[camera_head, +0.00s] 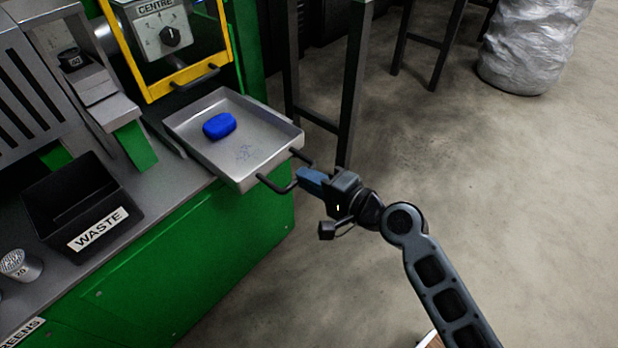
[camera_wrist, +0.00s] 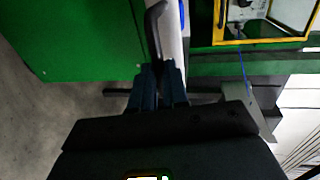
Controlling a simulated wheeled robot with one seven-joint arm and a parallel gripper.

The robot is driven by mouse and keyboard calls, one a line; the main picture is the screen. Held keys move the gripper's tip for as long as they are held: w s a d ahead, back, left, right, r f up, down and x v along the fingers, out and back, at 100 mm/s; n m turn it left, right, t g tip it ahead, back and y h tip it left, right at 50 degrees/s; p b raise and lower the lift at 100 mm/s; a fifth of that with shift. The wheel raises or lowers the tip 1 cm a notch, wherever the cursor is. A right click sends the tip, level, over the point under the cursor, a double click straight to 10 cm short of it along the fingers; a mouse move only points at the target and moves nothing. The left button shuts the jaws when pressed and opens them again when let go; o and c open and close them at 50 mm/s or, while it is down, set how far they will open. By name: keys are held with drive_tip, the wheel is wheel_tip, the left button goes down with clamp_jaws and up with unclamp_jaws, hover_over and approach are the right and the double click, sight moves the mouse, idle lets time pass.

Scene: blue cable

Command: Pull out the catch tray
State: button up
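The catch tray (camera_head: 182,124) is a shallow grey metal tray at the front of the green machine, sticking out past the bench edge. A blue rounded lump (camera_head: 219,125) and some fine blue bits lie in it. Its black bar handle (camera_head: 276,186) is on the near right side. My gripper (camera_head: 304,178) is at the handle's outer bar, its blue fingers covering the middle. In the wrist view the handle (camera_wrist: 154,30) runs down between the fingertips (camera_wrist: 158,72), which are close together on it. The exact contact is partly hidden.
A black WASTE bin (camera_head: 72,212) stands on the bench to the left. A yellow-framed window (camera_head: 148,92) with a CENTRE dial is behind the tray. Dark stand legs (camera_head: 350,90) rise close behind the handle. The floor to the right (camera_head: 500,190) is clear.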

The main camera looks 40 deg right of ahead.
drive_tip(key=o, duration=0.4)
drive_tip(key=shift+o, duration=0.2)
drive_tip(key=v, duration=0.7)
drive_tip(key=shift+s, duration=0.4)
drive_tip(key=shift+d+r, duration=0.1)
drive_tip(key=s+a+r+n+g+h+p, duration=0.1)
drive_tip(key=s+r+n+h+p, duration=0.15)
drive_tip(key=s, duration=0.45)
drive_tip(key=s+a+r+n+g+h+p, duration=0.1)
drive_tip(key=s+a+r+n+p, duration=0.2)
drive_tip(key=s, duration=0.4)
drive_tip(key=s+a+r+n+p, duration=0.1)
drive_tip(key=s+r+n+p, duration=0.2)
drive_tip(key=s+r+n, duration=0.2)
drive_tip(key=s+a+r+n+t+p, duration=0.1)
drive_tip(key=s+r+n, duration=0.4)
drive_tip(key=r, duration=0.5)
drive_tip(key=s+a+p, duration=0.1)
drive_tip(key=s+p, duration=0.1)
drive_tip(key=shift+s, duration=0.3)
